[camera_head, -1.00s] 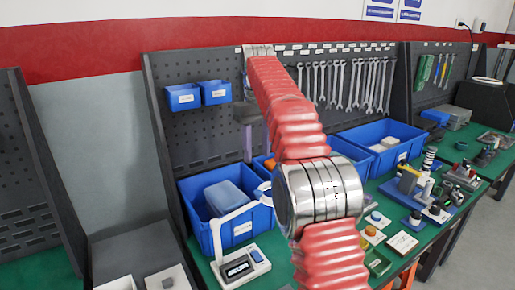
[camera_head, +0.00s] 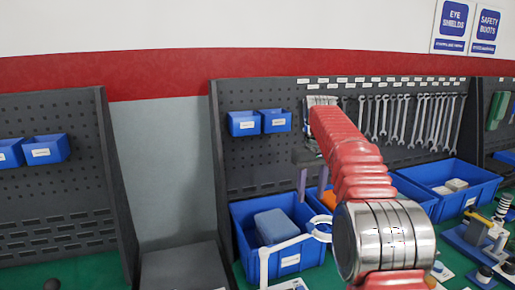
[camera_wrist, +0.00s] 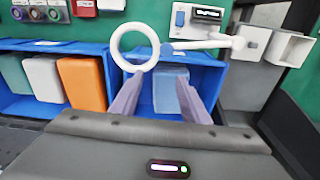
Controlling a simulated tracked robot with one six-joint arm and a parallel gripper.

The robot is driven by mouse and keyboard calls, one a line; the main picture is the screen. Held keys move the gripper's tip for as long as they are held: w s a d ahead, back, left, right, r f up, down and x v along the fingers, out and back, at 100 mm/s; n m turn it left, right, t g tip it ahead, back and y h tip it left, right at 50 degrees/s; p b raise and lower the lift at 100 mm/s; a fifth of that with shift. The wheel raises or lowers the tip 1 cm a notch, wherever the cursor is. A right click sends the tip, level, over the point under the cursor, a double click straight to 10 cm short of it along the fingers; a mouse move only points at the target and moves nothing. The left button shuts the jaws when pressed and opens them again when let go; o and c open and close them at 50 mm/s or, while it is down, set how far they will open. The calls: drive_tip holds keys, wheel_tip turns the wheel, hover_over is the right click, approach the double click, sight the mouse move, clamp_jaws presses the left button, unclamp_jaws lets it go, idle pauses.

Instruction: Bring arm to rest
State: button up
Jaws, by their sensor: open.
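My red-sleeved arm with its silver joint (camera_head: 385,240) reaches toward the pegboard in the head view. My gripper (camera_head: 312,182) is at its far end, with its fingers pointing down. In the wrist view my gripper (camera_wrist: 163,105) shows two purple-grey fingers spread apart with nothing between them. Beyond the fingers is a blue bin (camera_wrist: 208,75) holding a pale blue block (camera_wrist: 170,90). The same blue bin (camera_head: 245,250) and block (camera_head: 274,226) stand below and left of my gripper in the head view.
A white ring-headed magnifier lamp (camera_head: 290,245) stands by the bin; its ring (camera_wrist: 135,47) is close to my fingers in the wrist view. Another blue bin (camera_head: 470,200) stands to the right. Small blue boxes (camera_head: 243,124) and wrenches (camera_head: 420,118) hang on the pegboard (camera_head: 245,165).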

drive_tip(key=shift+m, duration=0.5)
drive_tip(key=s+f, duration=0.1)
drive_tip(key=s, duration=0.1)
drive_tip(key=s+f, duration=0.1)
drive_tip(key=shift+s+a+f, duration=0.1)
drive_tip(key=shift+s+f, duration=0.2)
drive_tip(key=shift+s, duration=0.1)
drive_tip(key=s+f+m+t, duration=0.1)
drive_tip(key=s+f+t, duration=0.1)
drive_tip(key=s, duration=1.6)
drive_tip(key=s+a+f+m+t, duration=0.1)
drive_tip(key=s+f+t, duration=0.1)
drive_tip(key=s, duration=1.6)
drive_tip(key=shift+a+t, duration=0.15)
drive_tip(key=shift+t, duration=0.35)
